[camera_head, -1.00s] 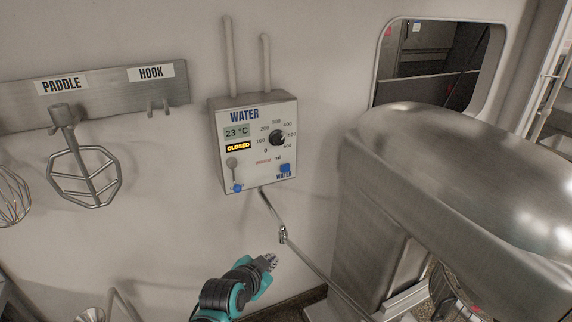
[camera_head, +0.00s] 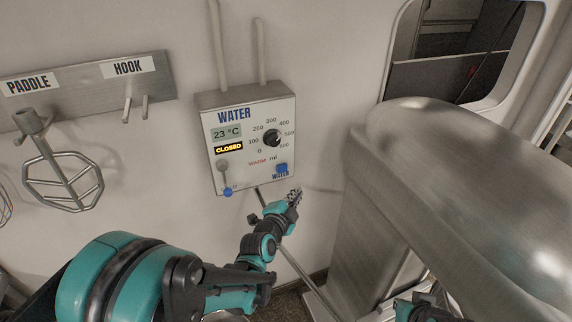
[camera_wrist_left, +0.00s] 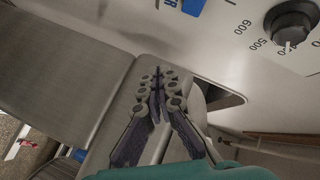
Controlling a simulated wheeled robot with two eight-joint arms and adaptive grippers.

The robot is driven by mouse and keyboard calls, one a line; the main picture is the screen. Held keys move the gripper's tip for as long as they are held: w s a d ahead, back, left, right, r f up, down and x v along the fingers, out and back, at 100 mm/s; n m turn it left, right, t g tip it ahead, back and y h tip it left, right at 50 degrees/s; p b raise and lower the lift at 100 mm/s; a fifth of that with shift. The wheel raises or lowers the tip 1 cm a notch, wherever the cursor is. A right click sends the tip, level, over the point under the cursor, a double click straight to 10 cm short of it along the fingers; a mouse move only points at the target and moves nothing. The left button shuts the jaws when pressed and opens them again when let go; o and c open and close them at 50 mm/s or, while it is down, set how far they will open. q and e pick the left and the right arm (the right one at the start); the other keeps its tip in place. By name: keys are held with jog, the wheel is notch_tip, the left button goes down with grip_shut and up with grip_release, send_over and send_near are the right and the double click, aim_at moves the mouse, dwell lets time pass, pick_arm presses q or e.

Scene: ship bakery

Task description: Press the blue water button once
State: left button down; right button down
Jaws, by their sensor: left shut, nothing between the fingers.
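The blue water button (camera_head: 281,168) is a small square at the lower right of the white water panel (camera_head: 209,167). Its blue edge shows at the top of the left wrist view (camera_wrist_left: 193,6), partly cut off. My left gripper (camera_head: 295,197) is shut and empty, just below and slightly right of the button. In the left wrist view its fingertips (camera_wrist_left: 157,100) are together, with the button above them. A gap seems to remain between fingertips and button. Only a teal and black part of my right arm shows at the bottom right; its fingers are hidden.
The panel has a black dial (camera_head: 272,138), a CLOSED display (camera_head: 229,148) and a small lever with a blue end (camera_head: 228,192). A large steel mixer (camera_head: 450,160) stands close on the right.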

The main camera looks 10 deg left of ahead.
pick_arm(q)
send_near(287, 169)
jog(key=w+d+f, duration=0.2)
jog(key=w+d, duration=0.1)
jog(key=shift+w+a+r, duration=0.1)
jog(key=shift+w+a, duration=0.15)
jog(key=shift+w, duration=0.25)
jog(key=shift+w+a+r, duration=0.1)
jog(key=shift+w+a, duration=0.2)
jog(key=shift+w, duration=0.2)
jog(key=shift+w+a, duration=0.1)
dwell(0.9)
jog(key=shift+w+a, duration=0.15)
jog(key=shift+w, duration=0.1)
jog(key=shift+w+a, duration=0.3)
jog(key=shift+w, duration=0.1)
dwell(0.9)
jog(key=shift+s+d+b, duration=0.1)
jog(key=shift+b, duration=0.2)
jog(key=shift+s+d, duration=0.45)
jog(key=shift+s, duration=0.25)
